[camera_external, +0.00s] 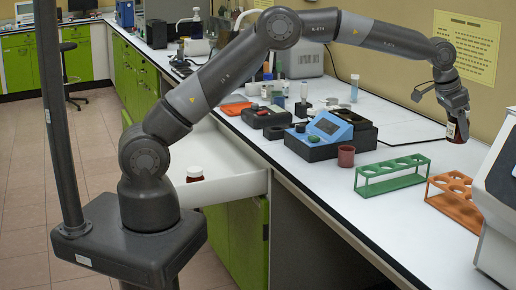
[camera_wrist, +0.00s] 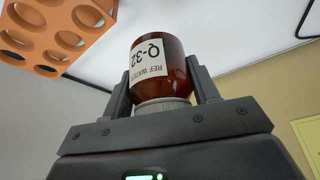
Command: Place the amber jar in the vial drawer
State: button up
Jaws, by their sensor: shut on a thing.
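My gripper (camera_external: 455,112) is at the far right, above the counter, pointing down. It is shut on an amber jar (camera_external: 458,131), which hangs below it, above the counter. In the wrist view my gripper (camera_wrist: 161,90) has one finger on each side of the amber jar (camera_wrist: 176,66). Its white label reads REF WATER Q-32, and its pale cap is towards the palm. An open white drawer (camera_external: 232,188) juts from under the counter, left of centre in the external view. Another dark red-brown jar (camera_external: 195,173) stands in it, partly hidden by the drawer front and my arm.
A green rack (camera_external: 392,174) and an orange rack (camera_external: 458,199) stand on the counter near my gripper. A grey machine (camera_external: 501,200) is at the right edge. A blue device (camera_external: 330,127) and a small red-brown cup (camera_external: 346,155) stand between the racks and the drawer.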

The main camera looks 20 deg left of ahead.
notch_tip(320, 180, up, 4)
jog(key=shift+f, duration=0.2)
jog(key=w+a+n+t+y, duration=0.1)
jog(key=w+a+n, duration=0.3)
jog(key=w+a, duration=1.35)
jog(key=w+a+n+t+y, duration=0.1)
jog(key=w+a+n, duration=0.2)
jog(key=w+a, duration=0.65)
jog(key=w+a+n+y, duration=0.15)
jog(key=w+a, duration=0.45)
jog(key=a, duration=0.6)
jog(key=w+a+n+y, duration=0.3)
jog(key=a+n, duration=0.5)
jog(key=a, duration=3.3)
jog(key=s+a+n, duration=0.3)
jog(key=s+a, duration=0.1)
jog(key=a, duration=1)
notch_tip(320, 180, down, 22)
jog(key=a+f, duration=0.2)
jog(key=a, duration=0.2)
jog(key=a+f, duration=0.3)
jog(key=a, duration=0.1)
jog(key=w+a+f, duration=0.1)
jog(key=a+f, duration=0.1)
jog(key=a, duration=0.2)
jog(key=shift+a+f, duration=0.1)
jog(key=shift+f, duration=2.25)
